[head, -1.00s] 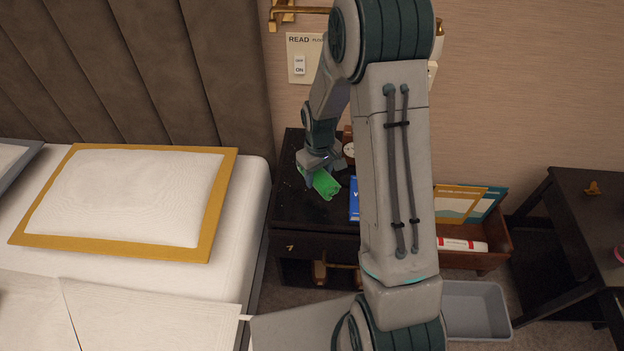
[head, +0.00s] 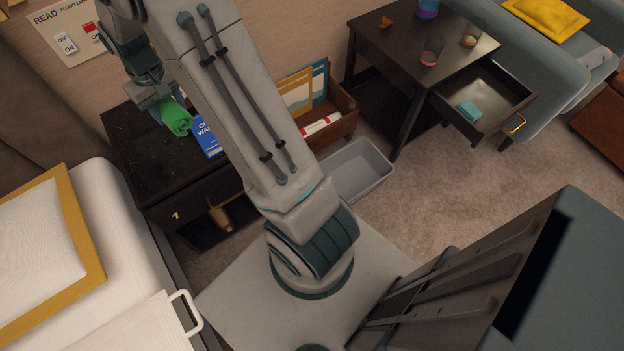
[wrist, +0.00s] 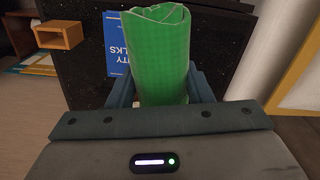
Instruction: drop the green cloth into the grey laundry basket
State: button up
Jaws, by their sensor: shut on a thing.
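The green cloth (head: 176,118) is a rolled bundle held in my gripper (head: 160,101), above the dark nightstand at the left of the head view. In the wrist view the cloth (wrist: 158,60) stands up between the fingers, and my gripper (wrist: 160,92) is shut on it. The grey laundry basket (head: 362,170) is on the carpet near the middle of the head view, right of my arm and well apart from the cloth. My arm hides part of the floor beside it. The basket is not seen in the wrist view.
The dark nightstand (head: 132,150) carries a blue book (head: 206,138). A wooden box (head: 342,108) with papers stands behind the basket. A dark side table (head: 400,45) with an open drawer (head: 490,112) is at right. The bed (head: 120,240) is at left. Carpet is clear right of the basket.

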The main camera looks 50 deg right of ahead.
aim_at(350, 185)
jog(key=z, duration=0.5)
jog(key=k, duration=1.1)
jog(key=z, duration=0.9)
jog(key=i, duration=0.65)
jog(key=z, duration=0.2)
jog(key=k, duration=0.4)
jog(key=u, duration=0.7)
jog(key=i, duration=1)
jog(key=z, duration=0.65)
